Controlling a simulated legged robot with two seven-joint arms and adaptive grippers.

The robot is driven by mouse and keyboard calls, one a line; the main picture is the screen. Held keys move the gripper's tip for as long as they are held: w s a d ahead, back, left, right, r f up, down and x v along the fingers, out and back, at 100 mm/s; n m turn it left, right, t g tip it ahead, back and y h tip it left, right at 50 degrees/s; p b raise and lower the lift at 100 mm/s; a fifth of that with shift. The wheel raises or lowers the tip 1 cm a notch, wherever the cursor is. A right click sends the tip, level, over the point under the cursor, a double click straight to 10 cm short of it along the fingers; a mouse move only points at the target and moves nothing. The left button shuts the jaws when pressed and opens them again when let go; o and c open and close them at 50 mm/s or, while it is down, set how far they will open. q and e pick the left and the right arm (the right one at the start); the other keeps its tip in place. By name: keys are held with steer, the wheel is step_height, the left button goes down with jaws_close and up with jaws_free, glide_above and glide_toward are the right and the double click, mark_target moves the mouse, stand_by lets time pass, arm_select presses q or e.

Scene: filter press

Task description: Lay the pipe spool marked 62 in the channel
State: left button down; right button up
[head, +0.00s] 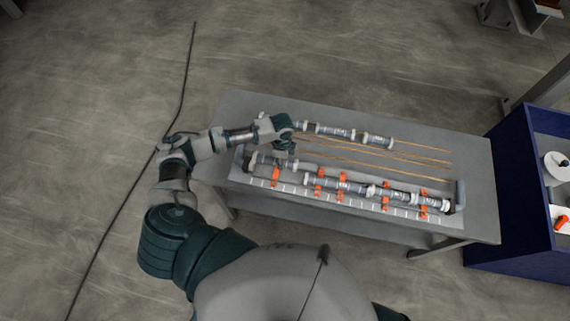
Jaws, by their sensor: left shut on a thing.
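My left gripper (286,148) reaches in from the left over the left end of the channel (459,194). It is shut on a grey pipe spool with white flanges (268,162), which lies along the front row at the channel's left end; the gripper partly hides it. More grey spools sit in line to its right (352,186), with orange clips (318,184) among them. Other spools lie in a back row (335,131). The number markings are too small to read, so I cannot tell which is 62. My right gripper is out of the picture.
The grey table (475,165) carries the channel and several thin orange-brown rods (400,157) between the two rows. A blue cabinet (510,190) with white and orange items stands close at the right. A black cable (183,90) runs over the floor at the left.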

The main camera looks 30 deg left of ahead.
arm_select(q)
steer(key=shift+a+f+b, duration=0.15)
steer(key=shift+f+b, duration=0.15)
steer(key=shift+f, duration=0.2)
step_height(320, 180, down, 2)
steer(key=shift+b, duration=1.15)
steer(key=shift+f+b, duration=0.25)
steer(key=shift+b, duration=0.1)
steer(key=shift+d+f+b, duration=0.45)
steer(key=shift+f+b, duration=0.2)
steer(key=shift+b, duration=0.1)
steer(key=shift+f, duration=0.85)
steer(key=shift+a+f, duration=0.4)
steer(key=shift+f, duration=0.2)
steer(key=shift+d, duration=0.15)
steer(key=c, duration=0.8)
jaws_free()
steer(key=shift+d, duration=0.1)
steer(key=shift+o, duration=0.2)
steer(key=r, duration=0.8)
steer(key=w+r, duration=0.1)
steer(key=r, duration=0.3)
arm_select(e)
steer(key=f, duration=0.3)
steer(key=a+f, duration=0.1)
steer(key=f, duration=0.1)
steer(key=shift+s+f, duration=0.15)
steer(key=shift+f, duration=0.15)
arm_select(q)
steer(key=shift+f, duration=0.1)
